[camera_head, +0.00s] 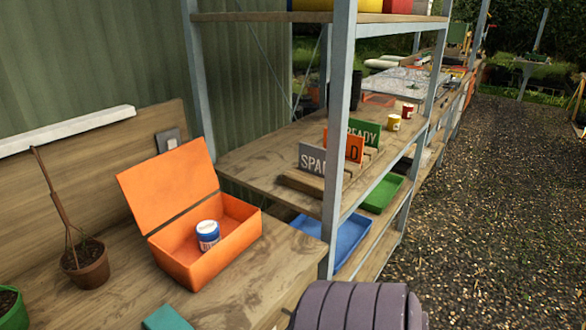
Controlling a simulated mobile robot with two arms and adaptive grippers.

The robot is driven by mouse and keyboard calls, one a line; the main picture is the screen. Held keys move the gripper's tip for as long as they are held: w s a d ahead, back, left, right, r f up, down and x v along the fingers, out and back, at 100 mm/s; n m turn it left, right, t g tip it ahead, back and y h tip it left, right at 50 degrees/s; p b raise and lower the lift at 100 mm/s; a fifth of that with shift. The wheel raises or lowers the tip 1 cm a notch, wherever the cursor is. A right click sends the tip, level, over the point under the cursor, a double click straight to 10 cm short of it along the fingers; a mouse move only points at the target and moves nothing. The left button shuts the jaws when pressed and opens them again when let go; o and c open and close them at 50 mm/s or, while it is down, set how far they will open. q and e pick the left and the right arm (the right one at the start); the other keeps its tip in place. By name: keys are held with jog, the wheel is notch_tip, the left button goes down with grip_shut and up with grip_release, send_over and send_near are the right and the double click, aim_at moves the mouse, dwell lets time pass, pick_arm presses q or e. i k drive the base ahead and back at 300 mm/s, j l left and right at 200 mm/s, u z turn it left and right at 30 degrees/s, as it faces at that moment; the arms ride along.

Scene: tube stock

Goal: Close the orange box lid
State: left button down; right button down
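The orange box (190,270) sits on the wooden bench at the left, beside the metal shelf post. Its orange lid (170,185) stands open, tilted up and back along the rear edge. A small blue and white tin (208,236) stands upright inside the box. The front and right walls of the box are clear of anything resting on them. Neither my left nor my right gripper is in view.
A potted plant (88,265) with a bare stem stands left of the box. A teal object (167,318) lies in front of it, cut by the frame. The grey shelf post (337,150) rises to its right. Bare bench (245,285) lies at front right.

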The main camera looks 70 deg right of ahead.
aim_at(156, 189)
jog(key=z, duration=1.6)
